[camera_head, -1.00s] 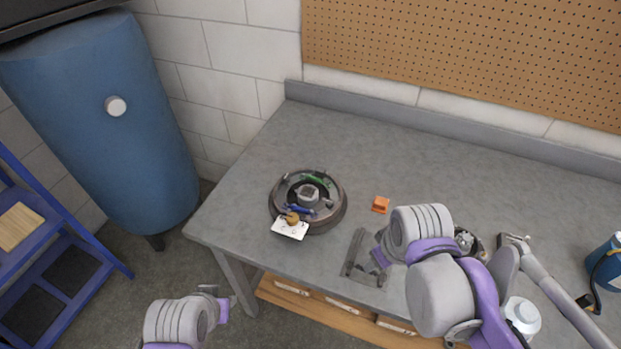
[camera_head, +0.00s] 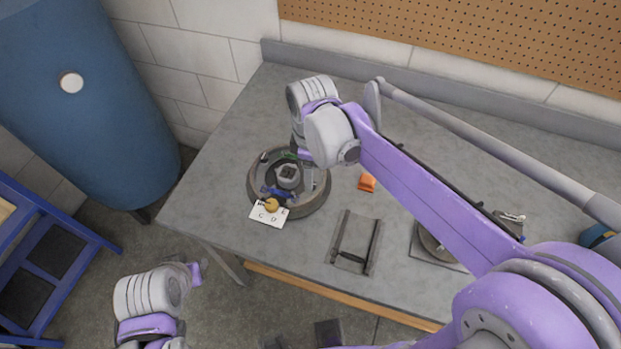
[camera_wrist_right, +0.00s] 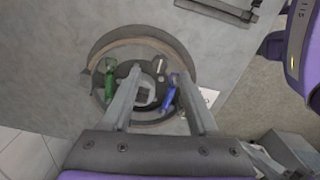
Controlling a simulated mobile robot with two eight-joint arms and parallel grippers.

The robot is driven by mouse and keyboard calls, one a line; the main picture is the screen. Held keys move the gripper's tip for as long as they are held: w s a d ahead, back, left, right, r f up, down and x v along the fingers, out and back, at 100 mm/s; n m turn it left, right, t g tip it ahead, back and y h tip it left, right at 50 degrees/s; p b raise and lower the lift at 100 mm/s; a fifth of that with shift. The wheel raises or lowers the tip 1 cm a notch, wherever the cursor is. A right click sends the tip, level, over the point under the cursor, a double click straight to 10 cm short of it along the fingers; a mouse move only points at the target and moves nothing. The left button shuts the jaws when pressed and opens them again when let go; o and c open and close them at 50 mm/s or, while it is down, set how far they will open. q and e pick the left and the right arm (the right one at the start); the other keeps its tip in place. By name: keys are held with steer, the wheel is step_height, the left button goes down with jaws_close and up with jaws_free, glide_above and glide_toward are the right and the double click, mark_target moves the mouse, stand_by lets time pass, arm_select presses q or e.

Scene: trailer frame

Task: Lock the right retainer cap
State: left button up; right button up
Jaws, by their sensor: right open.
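The round brake assembly (camera_head: 316,205) lies on the bench, with a hub in the middle and green and blue parts around it. It also shows in the right wrist view (camera_wrist_right: 112,48), with the green part (camera_wrist_right: 110,80) left of the hub and the blue part (camera_wrist_right: 170,95) right of it. I cannot single out the right retainer cap; it is too small or hidden. My right gripper (camera_wrist_right: 158,76) is open above the assembly, its fingers either side of the hub; contact is unclear. My left gripper (camera_head: 194,272) hangs off the bench's front left, apart from the assembly.
A white card marked C and D (camera_head: 268,216) with a brass-coloured round piece lies at the assembly's front edge. An orange block (camera_head: 367,182) and a grey metal frame (camera_head: 336,240) lie to its right. The bench (camera_head: 215,185) is clear at left. A blue tank stands beyond.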

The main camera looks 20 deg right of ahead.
steer(key=shift+f, duration=1.95)
jaws_close()
